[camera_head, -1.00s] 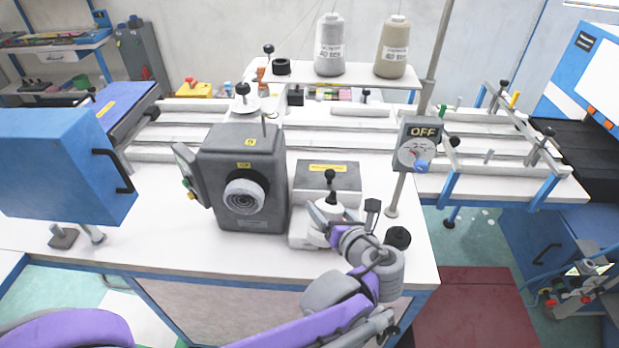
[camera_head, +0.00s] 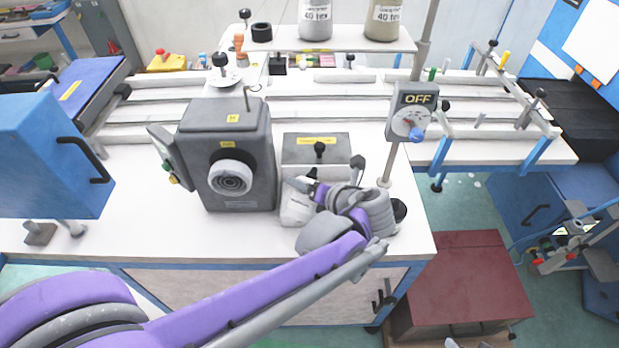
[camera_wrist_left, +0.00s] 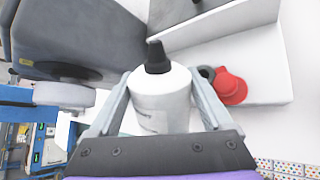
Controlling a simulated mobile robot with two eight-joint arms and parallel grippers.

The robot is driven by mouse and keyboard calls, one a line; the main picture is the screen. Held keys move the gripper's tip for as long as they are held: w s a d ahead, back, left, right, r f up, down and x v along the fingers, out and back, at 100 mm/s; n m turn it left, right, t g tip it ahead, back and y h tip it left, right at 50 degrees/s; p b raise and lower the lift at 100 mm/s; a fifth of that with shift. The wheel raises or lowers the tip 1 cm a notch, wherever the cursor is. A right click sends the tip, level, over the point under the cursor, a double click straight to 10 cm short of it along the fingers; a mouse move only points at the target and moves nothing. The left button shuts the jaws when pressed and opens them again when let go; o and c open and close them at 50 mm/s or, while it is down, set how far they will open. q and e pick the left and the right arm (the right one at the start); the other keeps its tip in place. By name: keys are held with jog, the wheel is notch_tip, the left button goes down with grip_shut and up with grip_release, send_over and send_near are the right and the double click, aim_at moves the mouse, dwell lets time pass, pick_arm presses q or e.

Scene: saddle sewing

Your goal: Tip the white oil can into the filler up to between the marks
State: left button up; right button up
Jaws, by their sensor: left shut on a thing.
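My left gripper (camera_head: 302,187) is shut on the white oil can (camera_head: 295,208), in front of a small grey-topped unit (camera_head: 316,148). In the left wrist view the can (camera_wrist_left: 158,104) stands with its black nozzle (camera_wrist_left: 157,58) pointing up the picture, between the gripper's two fingers (camera_wrist_left: 162,92). No level marks can be made out. My right gripper is not in view.
A dark grey machine head (camera_head: 228,150) with a round white dial stands left of the can. A post with an "OFF" dial box (camera_head: 412,112) stands to the right.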

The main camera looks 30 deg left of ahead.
pick_arm(q)
jog(key=shift+s+f+m+g, duration=0.25)
jog(key=shift+f+m+g, duration=0.25)
jog(key=shift+f+g, duration=0.35)
jog(key=f+m+g+b, duration=0.1)
jog(key=f+g+h+b, duration=0.1)
jog(key=g, duration=0.1)
jog(key=shift+s+m, duration=0.15)
jog(key=shift+m, duration=0.25)
jog(key=shift+r+m+g+b, duration=0.3)
jog(key=shift+m+g, duration=0.2)
jog(key=shift+g, duration=0.45)
jog(key=shift+d+f+m+g+b, duration=0.1)
jog(key=shift+m+g+b, duration=0.3)
jog(key=shift+b, duration=0.8)
jog(key=shift+s+b, duration=0.1)
jog(key=shift+b, duration=0.6)
jog(key=shift+r+g+b, duration=0.3)
jog(key=shift+r+b, duration=0.1)
jog(key=shift+b, duration=0.8)
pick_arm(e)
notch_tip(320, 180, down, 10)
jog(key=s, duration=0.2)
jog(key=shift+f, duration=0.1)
